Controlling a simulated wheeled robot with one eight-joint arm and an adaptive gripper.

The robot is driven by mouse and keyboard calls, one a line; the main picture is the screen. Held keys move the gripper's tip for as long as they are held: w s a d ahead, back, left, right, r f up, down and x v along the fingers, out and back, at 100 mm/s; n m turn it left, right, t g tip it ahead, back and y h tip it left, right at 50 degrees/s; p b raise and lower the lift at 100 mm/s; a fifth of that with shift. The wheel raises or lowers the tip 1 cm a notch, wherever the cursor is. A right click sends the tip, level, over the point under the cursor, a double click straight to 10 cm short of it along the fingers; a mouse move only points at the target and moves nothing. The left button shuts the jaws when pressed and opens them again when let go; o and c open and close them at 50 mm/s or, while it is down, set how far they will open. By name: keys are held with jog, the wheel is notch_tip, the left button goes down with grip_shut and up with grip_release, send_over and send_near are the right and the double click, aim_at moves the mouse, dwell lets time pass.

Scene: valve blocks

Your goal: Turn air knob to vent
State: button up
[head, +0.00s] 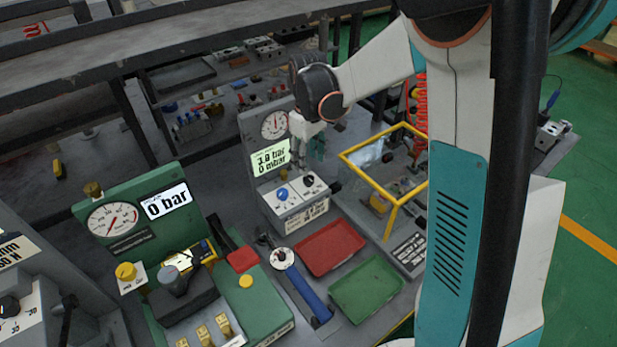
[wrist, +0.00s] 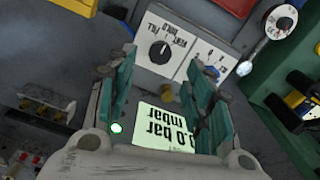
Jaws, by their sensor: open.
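A black knob (wrist: 160,52) sits on a white panel with small upside-down lettering around it in the wrist view; I cannot read its setting surely. It also shows in the head view (head: 308,180) on the grey valve block (head: 256,193), beside a blue knob (head: 282,194). A lit display (wrist: 162,128) reading bar and mbar lies near the knobs. My gripper (wrist: 160,70) is open and empty, with the black knob seen between its green fingertips and beyond them. In the head view my gripper (head: 309,148) hangs above the block, just right of the display, apart from the knob.
A red tray (head: 330,247) and a green tray (head: 366,289) lie in front of the block. A blue-handled tool (head: 305,289) lies beside them. A yellow frame (head: 367,171) stands to the right, and a green gauge machine (head: 140,235) to the left.

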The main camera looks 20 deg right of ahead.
aim_at(309, 178)
notch_tip(309, 178, down, 6)
jog(key=shift+f+b, duration=0.25)
jog(key=shift+b, duration=0.55)
jog(key=c, duration=1.1)
